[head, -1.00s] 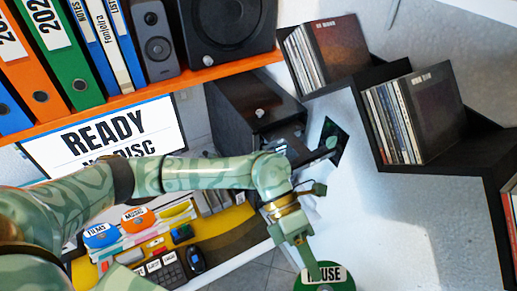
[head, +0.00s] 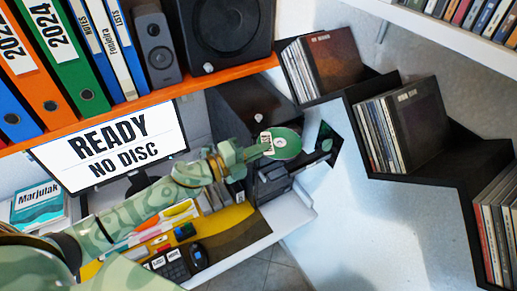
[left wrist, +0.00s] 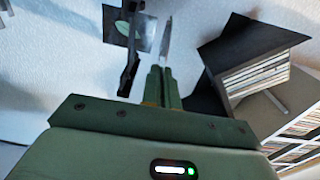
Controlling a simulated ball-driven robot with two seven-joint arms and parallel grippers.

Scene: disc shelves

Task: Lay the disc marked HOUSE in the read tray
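The green disc (head: 286,144) has a pale centre and a white label strip, now turned sideways and too small to read. My left gripper (head: 262,149) is shut on its edge and holds it in the air, in front of the black cabinet. In the left wrist view the disc (left wrist: 166,42) shows nearly edge-on between the fingers (left wrist: 160,84). A black device (head: 271,183) sits below the disc at the desk's right end. I cannot tell which of its parts is the read tray. My right gripper is not in view.
A monitor (head: 112,145) reads READY NO DISC. Stepped black shelves (head: 425,172) with upright sleeves stand at the right. A black bracket and a dark square panel (head: 331,136) are close right of the disc. An orange shelf (head: 130,103) with binders and speakers runs above.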

